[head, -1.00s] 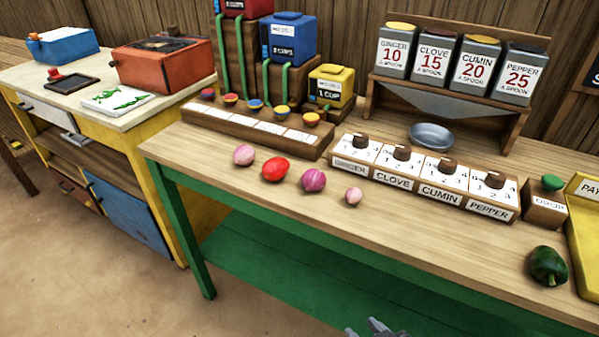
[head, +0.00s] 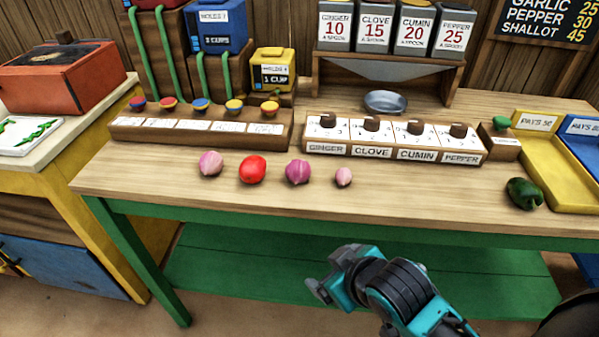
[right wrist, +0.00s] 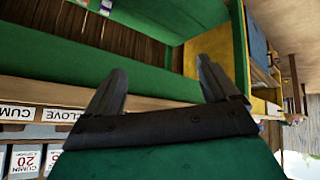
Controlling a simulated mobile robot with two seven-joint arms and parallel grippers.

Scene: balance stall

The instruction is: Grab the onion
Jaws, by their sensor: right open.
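A round purple-pink bulb (head: 298,172), which looks like the onion, lies near the front of the wooden counter (head: 400,195). A paler pink bulb (head: 210,163) lies farther left, with a red tomato-like one (head: 252,169) between them. A small pale pink bulb (head: 343,177) lies to its right. My right gripper (head: 322,280) is in front of the counter, below its front edge and apart from the vegetables. In the right wrist view the right gripper (right wrist: 162,88) is open and empty, and no vegetable shows there. My left gripper is not in view.
A dark green pepper (head: 524,194) lies at the right. A metal bowl (head: 385,101) sits behind. The green lower shelf (head: 240,270) lies under the counter.

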